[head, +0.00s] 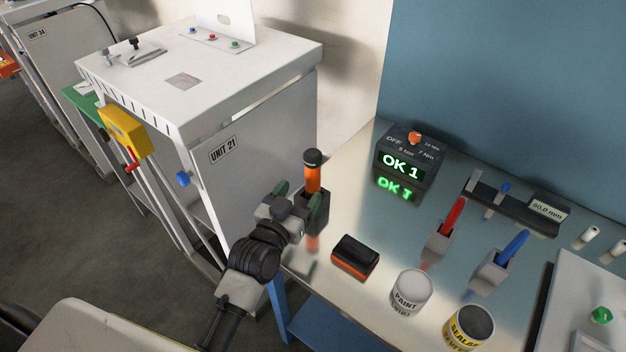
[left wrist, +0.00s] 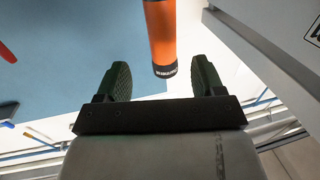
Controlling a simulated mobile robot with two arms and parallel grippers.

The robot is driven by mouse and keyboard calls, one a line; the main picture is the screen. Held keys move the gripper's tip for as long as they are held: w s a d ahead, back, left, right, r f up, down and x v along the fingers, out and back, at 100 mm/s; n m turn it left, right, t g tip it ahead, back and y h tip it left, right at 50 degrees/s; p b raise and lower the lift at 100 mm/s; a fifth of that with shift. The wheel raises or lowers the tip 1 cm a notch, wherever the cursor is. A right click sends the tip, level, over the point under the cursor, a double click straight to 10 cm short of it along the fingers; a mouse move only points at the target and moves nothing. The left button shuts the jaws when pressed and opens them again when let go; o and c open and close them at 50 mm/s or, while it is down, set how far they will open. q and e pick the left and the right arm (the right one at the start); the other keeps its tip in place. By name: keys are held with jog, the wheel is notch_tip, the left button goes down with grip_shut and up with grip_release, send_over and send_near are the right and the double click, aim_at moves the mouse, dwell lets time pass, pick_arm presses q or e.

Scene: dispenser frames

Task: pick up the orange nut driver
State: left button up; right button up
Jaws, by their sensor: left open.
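The orange nut driver (head: 313,178) stands upright with a black cap, at the left end of the shiny bench. In the left wrist view the driver's orange handle (left wrist: 160,28) and black end show ahead of the fingertips, in line with the gap between the open fingers (left wrist: 160,75). Nothing is held. My right gripper is not in view.
On the bench (head: 345,215) are an orange-black box (head: 355,257), a paint can (head: 411,292), a sealant can (head: 468,328), red (head: 451,217) and blue (head: 513,247) handles in grey holders, and an OK display (head: 408,158). A white cabinet (head: 255,150) stands left.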

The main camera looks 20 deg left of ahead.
aim_at(311, 178)
pick_arm(q)
jog(key=w, duration=0.4)
jog(key=shift+w+d+p, duration=0.2)
jog(key=shift+d+p, duration=0.15)
jog(key=shift+p, duration=0.05)
jog(key=w+p, duration=0.1)
jog(key=w, duration=0.1)
jog(key=w+p, duration=0.1)
jog(key=w, duration=0.1)
jog(key=shift+w+d+r, duration=0.15)
jog(key=shift+w, duration=0.45)
jog(key=shift+s, duration=0.1)
jog(key=shift+c, duration=0.9)
jog(key=c, duration=1)
